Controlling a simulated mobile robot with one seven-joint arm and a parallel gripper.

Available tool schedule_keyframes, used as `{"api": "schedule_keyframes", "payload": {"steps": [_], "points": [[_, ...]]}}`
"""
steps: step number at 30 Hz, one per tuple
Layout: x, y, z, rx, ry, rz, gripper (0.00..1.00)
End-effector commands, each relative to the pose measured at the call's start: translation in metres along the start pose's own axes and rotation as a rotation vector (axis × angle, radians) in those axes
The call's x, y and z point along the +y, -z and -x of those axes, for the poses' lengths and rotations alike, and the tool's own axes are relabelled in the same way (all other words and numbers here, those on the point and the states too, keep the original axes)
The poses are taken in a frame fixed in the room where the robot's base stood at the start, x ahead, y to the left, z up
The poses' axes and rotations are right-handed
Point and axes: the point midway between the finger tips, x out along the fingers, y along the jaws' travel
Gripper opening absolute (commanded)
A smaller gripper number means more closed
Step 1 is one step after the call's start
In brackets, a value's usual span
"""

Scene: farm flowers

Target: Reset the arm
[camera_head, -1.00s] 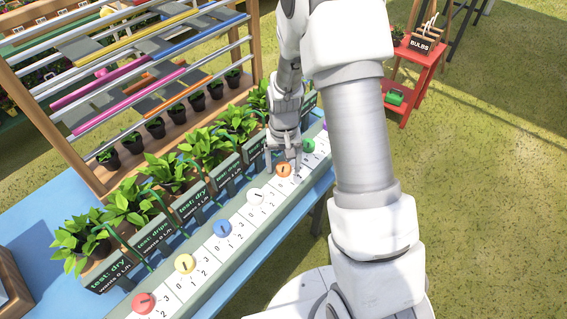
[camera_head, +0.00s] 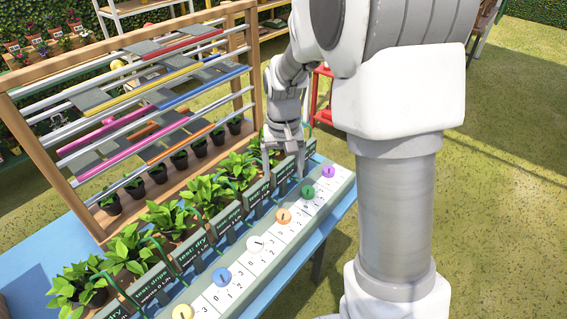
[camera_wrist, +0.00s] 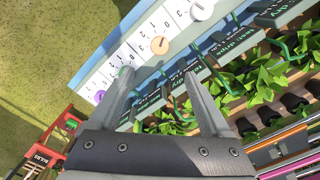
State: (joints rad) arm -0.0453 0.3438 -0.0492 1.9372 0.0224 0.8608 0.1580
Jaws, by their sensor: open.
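My gripper (camera_head: 284,174) is open and empty above the far part of the blue table (camera_head: 37,266), between the leafy plants and the row of coloured dials. In the wrist view my gripper (camera_wrist: 154,88) has its two fingers spread apart, with nothing between them but the table's signs and dial strip below. The green dial (camera_head: 307,192) is close to the right finger in the head view, and the purple dial (camera_head: 328,171) lies beyond it. I cannot tell whether a finger touches anything.
A dial strip (camera_head: 262,262) with numbers runs along the table's front edge. Potted plants (camera_head: 163,217) with dark signs stand behind it. A wooden rack (camera_head: 256,62) with coloured bars rises at the back. A red stand (camera_wrist: 62,130) is beyond the table's end. Open grass lies right.

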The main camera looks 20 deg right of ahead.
Motion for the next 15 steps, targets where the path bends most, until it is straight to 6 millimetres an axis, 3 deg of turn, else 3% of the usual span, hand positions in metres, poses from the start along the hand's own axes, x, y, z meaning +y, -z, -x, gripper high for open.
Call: {"api": "schedule_keyframes", "payload": {"steps": [5,15], "points": [[0.0,0.0001,0.0138,0.001,0.0,0.0,0.82],[0.0,0.0,0.0146,0.0,0.0,0.0,0.82]]}}
